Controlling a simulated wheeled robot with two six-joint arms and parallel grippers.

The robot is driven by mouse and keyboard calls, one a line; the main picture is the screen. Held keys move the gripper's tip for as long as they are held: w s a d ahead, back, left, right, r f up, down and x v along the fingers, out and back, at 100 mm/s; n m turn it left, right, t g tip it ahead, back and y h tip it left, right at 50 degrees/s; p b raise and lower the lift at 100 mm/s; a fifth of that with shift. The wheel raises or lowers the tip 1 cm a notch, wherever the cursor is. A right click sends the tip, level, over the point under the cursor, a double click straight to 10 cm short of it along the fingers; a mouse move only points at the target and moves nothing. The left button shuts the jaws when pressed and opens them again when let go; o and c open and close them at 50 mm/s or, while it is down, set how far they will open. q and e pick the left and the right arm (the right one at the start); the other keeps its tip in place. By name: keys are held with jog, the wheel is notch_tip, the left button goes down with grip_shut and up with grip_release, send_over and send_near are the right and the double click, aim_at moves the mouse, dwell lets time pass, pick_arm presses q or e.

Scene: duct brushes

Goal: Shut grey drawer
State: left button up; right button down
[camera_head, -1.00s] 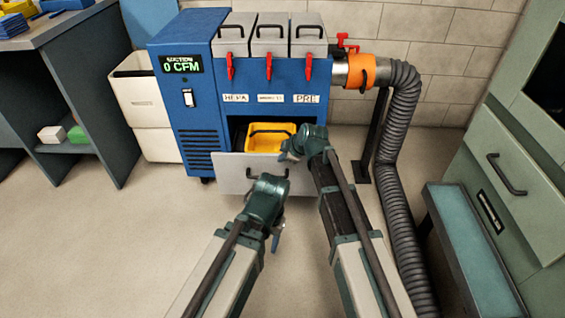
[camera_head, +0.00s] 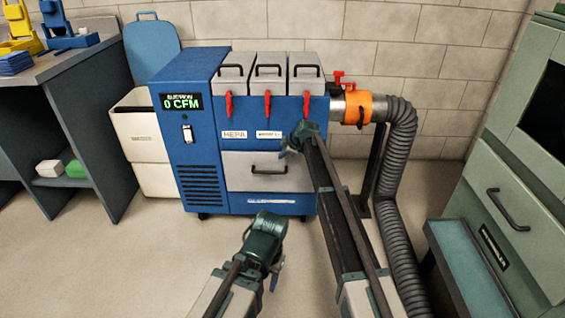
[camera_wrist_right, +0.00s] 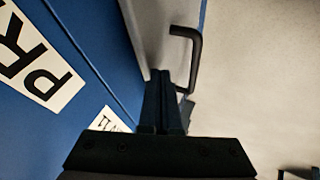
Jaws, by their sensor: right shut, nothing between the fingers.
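The grey drawer (camera_head: 268,180) is in the front of the blue suction unit, below its labels. Its front looks flush with the cabinet in the head view, and its yellow inner bin is out of sight. The dark bar handle (camera_head: 268,170) is on its front and also shows in the right wrist view (camera_wrist_right: 196,50). My right gripper (camera_head: 288,150) is shut and empty at the drawer's upper right edge; in the wrist view its fingers (camera_wrist_right: 165,100) lie against or just before the grey front. My left gripper (camera_head: 272,270) hangs low in front of the unit, its fingers unclear.
The blue suction unit (camera_head: 190,100) carries grey lidded boxes with red latches. An orange collar (camera_head: 357,109) and ribbed hose (camera_head: 398,170) stand to its right. A white bin (camera_head: 140,130) is at left. A green cabinet (camera_head: 520,200) stands at right. The floor before the unit is clear.

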jog(key=shift+w, duration=0.75)
jog(key=shift+w+r, duration=0.1)
